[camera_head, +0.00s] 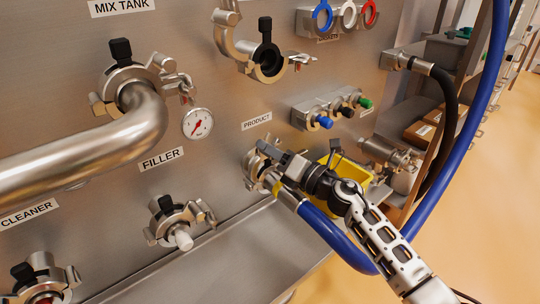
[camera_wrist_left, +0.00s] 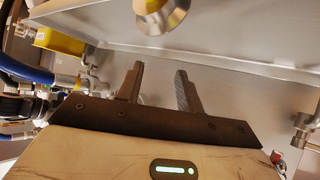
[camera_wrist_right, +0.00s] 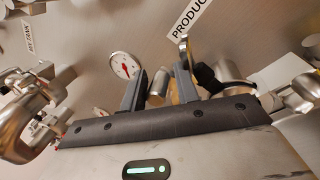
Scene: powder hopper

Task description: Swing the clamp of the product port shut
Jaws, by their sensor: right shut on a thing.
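The product port (camera_head: 256,168) is on the steel panel below the PRODUCT label (camera_head: 257,121), with its steel clamp around it. A blue hose with a yellow-banded steel end (camera_head: 285,192) meets the port. My right gripper (camera_head: 278,163) is at the port and partly hides the clamp. In the right wrist view, steel clamp parts (camera_wrist_right: 158,88) lie between and beside its fingers, and it is shut on the clamp. How far the clamp stands open is hidden. My left gripper (camera_wrist_left: 158,80) is open and empty in the left wrist view; it is outside the head view.
The filler port (camera_head: 172,222) is at the lower left, with a large steel pipe (camera_head: 90,150) above. A gauge (camera_head: 197,124) is left of the product port. A yellow bin (camera_head: 345,171) is behind my right arm. The blue hose (camera_head: 340,243) loops below that arm.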

